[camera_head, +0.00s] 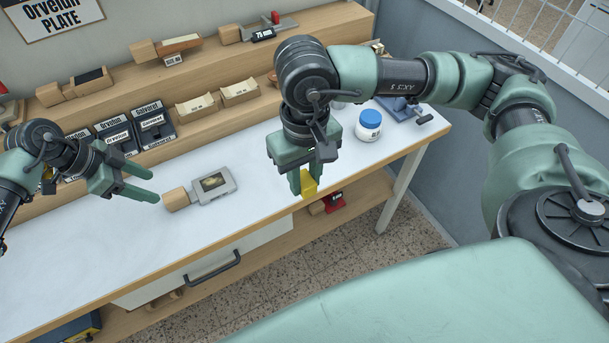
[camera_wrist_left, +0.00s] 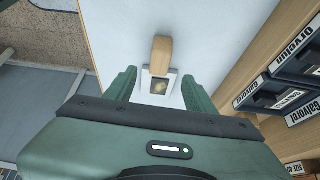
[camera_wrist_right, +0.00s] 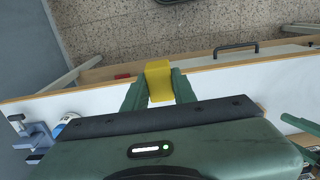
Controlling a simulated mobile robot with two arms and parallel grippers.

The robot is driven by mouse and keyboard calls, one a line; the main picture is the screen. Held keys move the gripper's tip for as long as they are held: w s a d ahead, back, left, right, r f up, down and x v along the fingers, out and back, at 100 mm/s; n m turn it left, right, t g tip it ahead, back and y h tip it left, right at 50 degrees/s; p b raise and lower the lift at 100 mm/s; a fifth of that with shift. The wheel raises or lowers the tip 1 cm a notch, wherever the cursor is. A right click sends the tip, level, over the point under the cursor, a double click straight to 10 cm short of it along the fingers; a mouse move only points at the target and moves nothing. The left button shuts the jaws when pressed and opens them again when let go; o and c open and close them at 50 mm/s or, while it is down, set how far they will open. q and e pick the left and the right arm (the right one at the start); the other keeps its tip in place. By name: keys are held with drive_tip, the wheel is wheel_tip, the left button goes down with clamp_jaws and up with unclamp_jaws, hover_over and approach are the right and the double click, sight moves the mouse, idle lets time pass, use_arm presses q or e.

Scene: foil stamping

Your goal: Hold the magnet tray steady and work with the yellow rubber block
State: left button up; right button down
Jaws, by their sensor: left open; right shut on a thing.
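The grey metal tray with a wooden handle (camera_head: 217,187), which I take as the magnet tray, lies flat on the white bench top. A small dark plate with a gold pattern sits on it. My left gripper (camera_head: 155,186) is open just left of the handle in the head view. In the left wrist view the handle (camera_wrist_left: 161,52) appears between the spread fingers, without visible contact. My right gripper (camera_head: 304,188) is shut on the yellow rubber block (camera_head: 310,186), held near the bench's front edge, right of the tray. The block also shows in the right wrist view (camera_wrist_right: 158,82).
A white jar with a blue lid (camera_head: 369,124) and a blue device (camera_head: 402,107) stand at the bench's right end. Labelled dark boxes (camera_head: 152,127) and wooden bins (camera_head: 198,105) line the back. The bench's front left (camera_head: 90,250) is clear.

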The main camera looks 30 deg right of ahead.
sight(169, 196)
drive_tip(key=shift+f, duration=0.1)
drive_tip(key=shift+f+b, duration=0.45)
drive_tip(key=shift+b, duration=0.1)
use_arm(q)
drive_tip(key=b+x, duration=0.4)
drive_tip(key=x, duration=0.1)
drive_tip(key=shift+a+f, duration=0.35)
use_arm(e)
wheel_tip(169, 196, down, 4)
use_arm(q)
drive_tip(key=x, duration=0.3)
drive_tip(key=shift+d+b, duration=0.15)
drive_tip(key=shift+b, duration=0.25)
use_arm(e)
drive_tip(key=shift+f, duration=0.4)
use_arm(q)
drive_tip(key=shift+d+f, duration=0.2)
drive_tip(key=shift+f, duration=0.25)
use_arm(e)
drive_tip(key=shift+f, duration=0.1)
use_arm(q)
clamp_jaws()
